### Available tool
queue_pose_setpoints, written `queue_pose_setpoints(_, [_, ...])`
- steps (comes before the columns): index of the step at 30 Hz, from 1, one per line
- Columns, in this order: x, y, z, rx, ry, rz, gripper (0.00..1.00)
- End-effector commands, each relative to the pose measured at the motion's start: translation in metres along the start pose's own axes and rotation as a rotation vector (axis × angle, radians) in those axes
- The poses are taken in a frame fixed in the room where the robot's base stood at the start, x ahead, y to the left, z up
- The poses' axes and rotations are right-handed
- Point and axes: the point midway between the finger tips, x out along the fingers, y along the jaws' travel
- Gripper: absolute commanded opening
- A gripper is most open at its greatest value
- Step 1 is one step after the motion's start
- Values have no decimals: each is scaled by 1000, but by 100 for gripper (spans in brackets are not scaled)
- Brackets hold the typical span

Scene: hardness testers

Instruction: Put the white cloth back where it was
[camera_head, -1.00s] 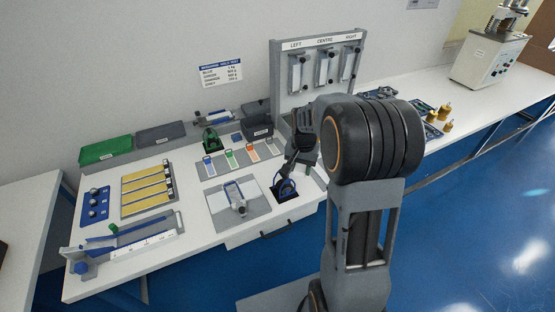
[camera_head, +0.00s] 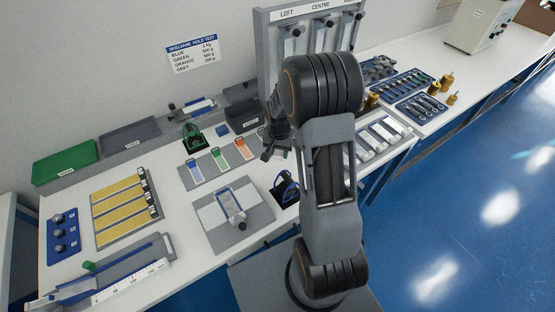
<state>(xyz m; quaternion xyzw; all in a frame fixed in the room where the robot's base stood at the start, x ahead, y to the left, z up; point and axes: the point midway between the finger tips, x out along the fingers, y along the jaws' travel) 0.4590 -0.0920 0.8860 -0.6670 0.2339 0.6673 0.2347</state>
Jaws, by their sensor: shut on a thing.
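My gripper (camera_head: 272,148) is dark and partly hidden by my arm. It is over the bench between the row of coloured tabs and the panel labelled LEFT, CENTRE and RIGHT. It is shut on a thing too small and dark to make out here. I cannot pick out a white cloth for certain. A grey plate (camera_head: 258,217) bears a pale strip with blue edges under a small clamp (camera_head: 236,219). To its right a blue looped thing (camera_head: 288,189) stands on a dark square base.
A green tray (camera_head: 65,162) and a dark grey tray (camera_head: 130,136) stand along the wall. A yellow-striped board (camera_head: 122,208) and a white-scaled instrument (camera_head: 130,281) are on the left. The panel (camera_head: 268,60) rises behind my arm. Brass weights (camera_head: 447,80) stand on the right bench.

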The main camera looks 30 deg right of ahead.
Motion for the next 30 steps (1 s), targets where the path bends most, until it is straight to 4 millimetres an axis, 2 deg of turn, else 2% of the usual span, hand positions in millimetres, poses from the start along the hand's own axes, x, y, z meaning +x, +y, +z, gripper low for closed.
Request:
queue_pose_setpoints(15, [49,-1,1,-4,-1,1,18])
queue_pose_setpoints(29, [56,-2,1,-4,0,0,18])
queue_pose_setpoints(30, [54,-2,1,-4,1,0,47])
